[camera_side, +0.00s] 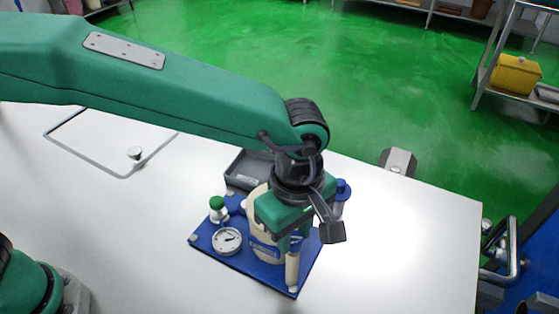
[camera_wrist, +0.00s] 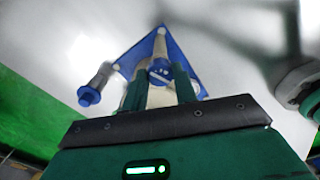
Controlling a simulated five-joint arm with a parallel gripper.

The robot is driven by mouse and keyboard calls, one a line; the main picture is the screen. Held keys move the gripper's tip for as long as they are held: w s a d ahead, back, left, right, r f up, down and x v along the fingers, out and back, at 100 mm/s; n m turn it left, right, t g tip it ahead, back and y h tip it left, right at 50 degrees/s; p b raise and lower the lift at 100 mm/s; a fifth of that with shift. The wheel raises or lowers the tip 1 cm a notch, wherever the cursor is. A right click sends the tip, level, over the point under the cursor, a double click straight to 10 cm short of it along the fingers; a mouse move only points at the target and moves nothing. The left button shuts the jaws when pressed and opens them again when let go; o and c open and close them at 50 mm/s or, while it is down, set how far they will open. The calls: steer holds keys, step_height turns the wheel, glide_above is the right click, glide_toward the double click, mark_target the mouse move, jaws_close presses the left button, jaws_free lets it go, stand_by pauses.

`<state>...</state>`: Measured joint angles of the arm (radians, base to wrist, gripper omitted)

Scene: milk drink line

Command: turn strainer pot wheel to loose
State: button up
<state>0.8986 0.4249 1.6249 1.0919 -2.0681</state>
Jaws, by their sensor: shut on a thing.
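The strainer pot (camera_side: 263,245) is a cream, upright body with a blue band, standing on a blue base plate (camera_side: 213,244). My gripper (camera_side: 284,236) is over the pot from above and hides most of its top, so the wheel cannot be made out in the side view. In the wrist view my gripper (camera_wrist: 160,80) has its two green fingers close on either side of the pot's top, with a blue part with pale marks (camera_wrist: 160,70) showing between them, seemingly the wheel. The gripper is shut on it. The wheel's turn position cannot be read.
A round white dial gauge (camera_side: 227,240) and a green-capped fitting (camera_side: 217,205) stand left of the pot. A blue-capped fitting (camera_side: 343,188) is close on the right. A grey tray (camera_side: 243,180) lies behind. The white table is clear to the right.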

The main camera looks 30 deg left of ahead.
mark_target(293, 237)
steer(key=shift+n, duration=0.8)
steer(key=o, duration=1)
steer(key=shift+r, duration=3.95)
steer(key=shift+a, duration=0.1)
